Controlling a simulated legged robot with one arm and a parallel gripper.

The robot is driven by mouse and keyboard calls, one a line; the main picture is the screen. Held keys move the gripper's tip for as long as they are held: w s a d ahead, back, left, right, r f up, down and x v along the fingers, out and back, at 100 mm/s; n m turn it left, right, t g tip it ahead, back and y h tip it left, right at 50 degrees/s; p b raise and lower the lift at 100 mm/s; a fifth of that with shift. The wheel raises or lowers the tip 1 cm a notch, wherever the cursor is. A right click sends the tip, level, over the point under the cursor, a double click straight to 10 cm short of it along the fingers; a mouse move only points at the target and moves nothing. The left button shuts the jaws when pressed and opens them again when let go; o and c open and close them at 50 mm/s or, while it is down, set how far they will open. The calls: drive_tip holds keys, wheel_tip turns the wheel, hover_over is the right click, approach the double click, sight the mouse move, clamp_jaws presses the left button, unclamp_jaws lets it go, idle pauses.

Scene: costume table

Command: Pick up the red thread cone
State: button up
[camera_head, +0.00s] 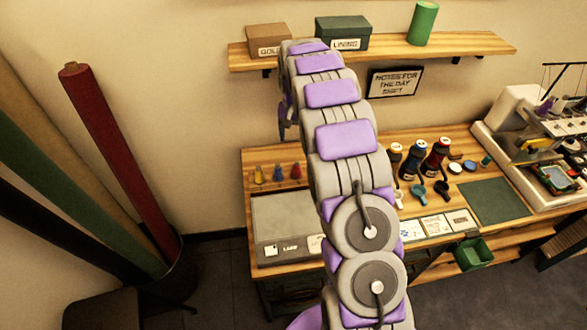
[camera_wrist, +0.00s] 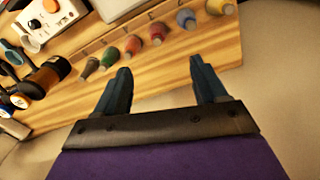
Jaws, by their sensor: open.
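The red thread cone (camera_head: 296,171) stands on the left part of the wooden table in the head view, at the right end of the visible cones, next to my arm. In the wrist view the red cone (camera_wrist: 156,33) stands in a row near the wall side of the table, between the blue cone (camera_wrist: 186,19) and an orange-red cone (camera_wrist: 132,44). My gripper (camera_wrist: 160,66) is open and empty, with both fingers pointing toward the row. The red cone lies beyond the fingertips, roughly in line with the gap between them, not touched.
Dark bottles (camera_head: 413,160) stand to the right in the head view. A shelf (camera_head: 470,43) with boxes hangs above the table.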

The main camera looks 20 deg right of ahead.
drive_tip(key=b, duration=0.1)
hover_over(297, 162)
drive_tip(key=d, duration=0.1)
wheel_tip(297, 162, down, 6)
drive_tip(key=f, duration=0.2)
drive_tip(key=a+f, duration=0.1)
drive_tip(key=f, duration=0.1)
drive_tip(key=f+b, duration=0.1)
drive_tip(key=f, duration=0.1)
drive_tip(key=shift+s+a+f, duration=0.1)
drive_tip(key=shift+a+f, duration=0.15)
drive_tip(key=shift+f, duration=0.05)
drive_tip(key=shift+d+f, duration=0.3)
drive_tip(key=shift+f, duration=0.2)
drive_tip(key=f, duration=0.1)
drive_tip(key=f+b, duration=0.1)
drive_tip(key=f, duration=0.1)
drive_tip(key=shift+d+f, duration=0.2)
drive_tip(key=shift+f, duration=0.1)
drive_tip(key=shift+a+f+b, duration=0.15)
drive_tip(key=shift+f+b, duration=0.15)
drive_tip(key=shift+a, duration=0.35)
drive_tip(key=shift+c, duration=0.3)
drive_tip(key=shift+d, duration=0.35)
drive_tip(key=c, duration=0.8)
drive_tip(key=shift+c, duration=1.2)
drive_tip(key=shift+a, duration=0.2)
